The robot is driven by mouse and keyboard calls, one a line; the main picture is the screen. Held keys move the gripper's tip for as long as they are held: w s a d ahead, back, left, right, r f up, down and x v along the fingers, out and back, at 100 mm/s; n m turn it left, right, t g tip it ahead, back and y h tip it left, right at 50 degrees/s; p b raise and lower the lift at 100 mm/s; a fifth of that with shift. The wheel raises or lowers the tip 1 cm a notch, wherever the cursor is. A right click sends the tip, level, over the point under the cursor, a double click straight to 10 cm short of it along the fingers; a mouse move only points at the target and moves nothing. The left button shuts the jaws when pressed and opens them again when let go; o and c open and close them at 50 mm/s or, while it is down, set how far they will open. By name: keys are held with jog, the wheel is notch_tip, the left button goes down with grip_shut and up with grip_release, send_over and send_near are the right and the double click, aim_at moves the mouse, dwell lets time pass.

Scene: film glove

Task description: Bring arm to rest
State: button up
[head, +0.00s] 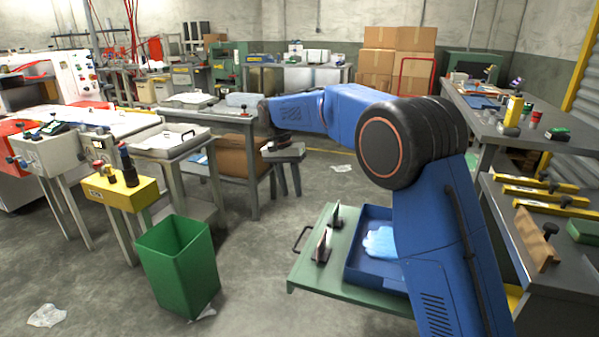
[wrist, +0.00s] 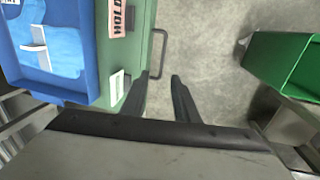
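My gripper (head: 288,193) hangs from the end of my blue arm, pointing down, over the floor beyond the green cart. In the wrist view its two dark fingers (wrist: 161,82) stand apart with only bare floor between them, so it is open and empty. A light blue glove (head: 380,243) lies in a blue tray (head: 356,268) on the green cart top (head: 313,275); my arm hides part of the tray. The glove (wrist: 55,50) and tray (wrist: 88,78) also show at the wrist view's upper left, apart from the fingers.
Two upright sign holders (head: 322,246) stand on the cart beside the tray; one sign (wrist: 117,18) reads HOLD. A green bin (head: 178,265) stands on the floor to the left. A grey workbench (head: 522,128) is at the right. Open floor lies between bin and cart.

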jog(key=s+d+r+n+t+y, duration=0.1)
jog(key=s+d+r, duration=0.4)
jog(key=s+d, duration=0.6)
jog(key=s+d+r+n+t+y, duration=0.1)
jog(key=s+d+r, duration=0.55)
jog(key=d, duration=0.75)
jog(key=s+d+f+t, duration=0.1)
jog(key=s+d+f, duration=0.2)
jog(key=s, duration=0.6)
jog(key=s+d+f+t, duration=0.1)
jog(key=s+d+f, duration=0.3)
jog(key=s, duration=0.5)
jog(key=s+d+f+n+t, duration=0.1)
jog(key=s+d+f, duration=0.3)
jog(key=s, duration=0.5)
jog(key=shift+s+d, duration=0.25)
jog(key=shift+d, duration=1)
